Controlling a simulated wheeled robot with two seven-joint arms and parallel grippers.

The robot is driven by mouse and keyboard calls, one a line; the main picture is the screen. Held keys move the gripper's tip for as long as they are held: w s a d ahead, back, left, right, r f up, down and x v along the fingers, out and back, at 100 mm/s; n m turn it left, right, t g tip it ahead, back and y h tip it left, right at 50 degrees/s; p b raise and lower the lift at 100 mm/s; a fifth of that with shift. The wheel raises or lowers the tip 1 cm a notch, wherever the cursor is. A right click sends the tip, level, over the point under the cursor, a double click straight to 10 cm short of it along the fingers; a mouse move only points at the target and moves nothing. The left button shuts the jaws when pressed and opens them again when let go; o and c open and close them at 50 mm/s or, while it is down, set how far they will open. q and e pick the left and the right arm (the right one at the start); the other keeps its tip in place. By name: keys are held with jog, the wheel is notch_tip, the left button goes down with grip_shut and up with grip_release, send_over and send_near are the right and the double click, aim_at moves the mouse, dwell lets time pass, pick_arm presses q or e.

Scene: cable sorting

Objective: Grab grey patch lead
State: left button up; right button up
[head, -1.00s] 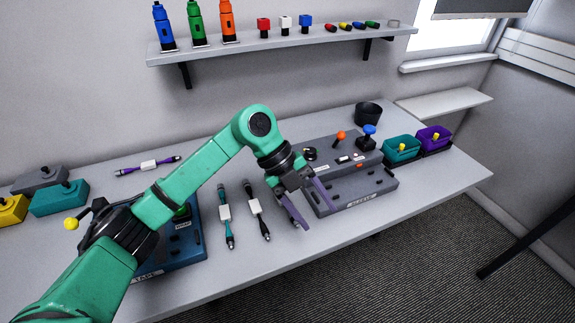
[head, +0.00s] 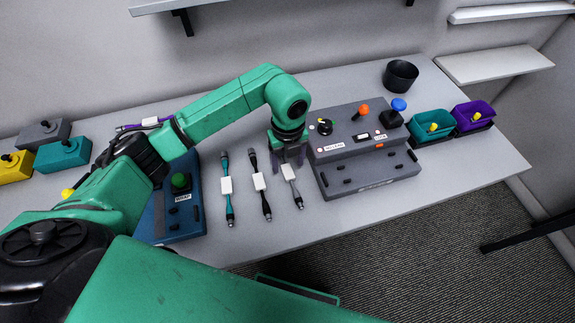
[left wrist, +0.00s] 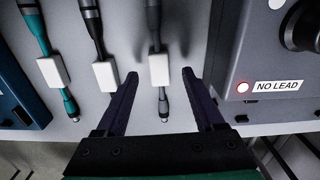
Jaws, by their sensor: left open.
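The grey patch lead (head: 292,180) lies on the table as the rightmost of three leads, with a white label block at its middle. In the left wrist view the grey lead (left wrist: 158,68) runs between the two fingers, with the table around it. My left gripper (head: 289,160) is open above its upper part, which the fingers partly hide in the head view. The fingers also show in the left wrist view (left wrist: 160,78), one on each side of the lead with gaps. A black lead (head: 260,182) and a teal lead (head: 227,186) lie to its left. My right gripper is not in view.
A grey console (head: 365,165) with a "NO LEAD" label stands close to the right of the gripper. A blue box with a green button (head: 180,205) is left of the leads. Teal (head: 430,128) and purple (head: 472,116) bins stand at the right.

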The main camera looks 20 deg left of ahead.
aim_at(288, 173)
pick_arm(q)
jog(key=shift+s+f, duration=0.2)
jog(key=shift+f, duration=1.2)
jog(key=shift+w, duration=0.1)
grip_shut()
jog(key=shift+r, duration=0.15)
